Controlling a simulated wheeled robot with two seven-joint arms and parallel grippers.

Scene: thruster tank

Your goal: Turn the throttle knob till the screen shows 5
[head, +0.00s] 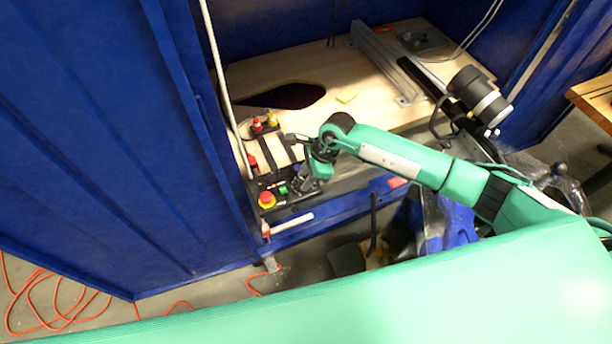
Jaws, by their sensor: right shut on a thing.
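A black control panel (272,197) sits at the front left corner of the wooden bench, with a red and yellow stop button (266,200) and a small green button (283,190). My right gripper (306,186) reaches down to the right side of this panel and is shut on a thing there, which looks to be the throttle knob. The gripper hides the knob, and I cannot make out a screen or any number. My left gripper is not in view.
The wooden bench (345,119) has a dark oval opening (290,95) and a metal rail (385,55). Blue walls (90,130) enclose it on the left and back. An orange cable (50,300) lies on the floor.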

